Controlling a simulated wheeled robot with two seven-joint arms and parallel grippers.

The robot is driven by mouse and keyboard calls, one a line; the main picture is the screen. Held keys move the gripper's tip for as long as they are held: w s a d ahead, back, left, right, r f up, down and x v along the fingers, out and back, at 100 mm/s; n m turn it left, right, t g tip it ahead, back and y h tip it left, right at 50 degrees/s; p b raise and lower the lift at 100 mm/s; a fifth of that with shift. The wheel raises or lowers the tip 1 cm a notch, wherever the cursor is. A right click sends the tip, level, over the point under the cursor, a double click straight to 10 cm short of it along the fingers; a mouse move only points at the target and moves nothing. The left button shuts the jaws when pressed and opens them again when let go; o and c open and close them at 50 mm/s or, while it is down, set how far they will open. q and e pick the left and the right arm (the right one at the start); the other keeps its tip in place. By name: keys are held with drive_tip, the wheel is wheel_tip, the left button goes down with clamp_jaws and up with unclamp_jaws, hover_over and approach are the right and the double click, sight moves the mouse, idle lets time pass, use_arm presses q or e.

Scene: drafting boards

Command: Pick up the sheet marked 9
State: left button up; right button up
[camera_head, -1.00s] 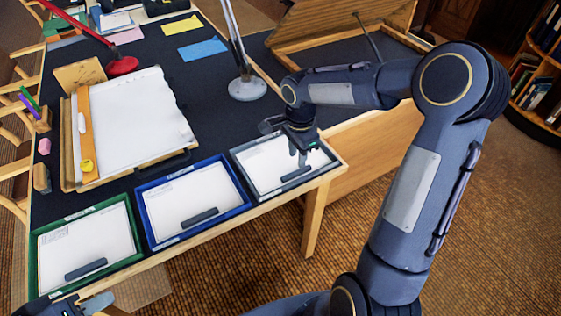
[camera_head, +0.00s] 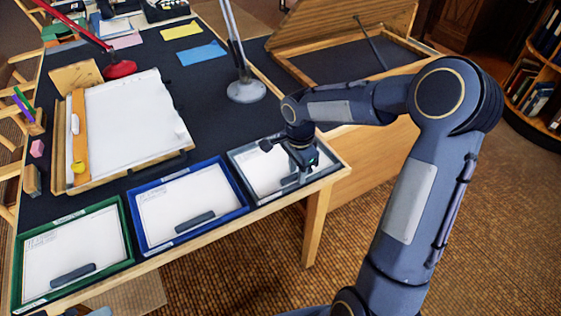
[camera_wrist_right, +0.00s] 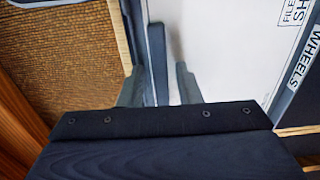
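Three trays each hold a white sheet with a dark bar on it: a green tray (camera_head: 127,232), a blue tray (camera_head: 243,190) and a grey tray (camera_head: 240,181). No number 9 is readable on the green tray's sheet (camera_head: 65,240), the blue tray's sheet (camera_head: 180,200) or the grey tray's sheet (camera_head: 262,165). My right gripper (camera_head: 297,180) is low over the grey tray's near side. In the right wrist view its fingers (camera_wrist_right: 158,88) are apart, with the dark bar (camera_wrist_right: 157,60) between them; contact is unclear. Only a sliver of my left gripper (camera_head: 98,312) shows at the bottom edge.
A drawing board (camera_head: 130,115) with a large white sheet lies behind the trays. A red lamp base (camera_head: 119,69) is farther back. The table's wooden edge (camera_head: 220,218) runs just in front of the trays.

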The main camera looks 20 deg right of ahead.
drive_tip(key=shift+f, duration=0.2)
drive_tip(key=shift+r, duration=0.15)
idle(0.4)
drive_tip(key=shift+c, duration=0.4)
clamp_jaws()
drive_tip(key=shift+r, duration=0.15)
drive_tip(key=shift+r, duration=0.45)
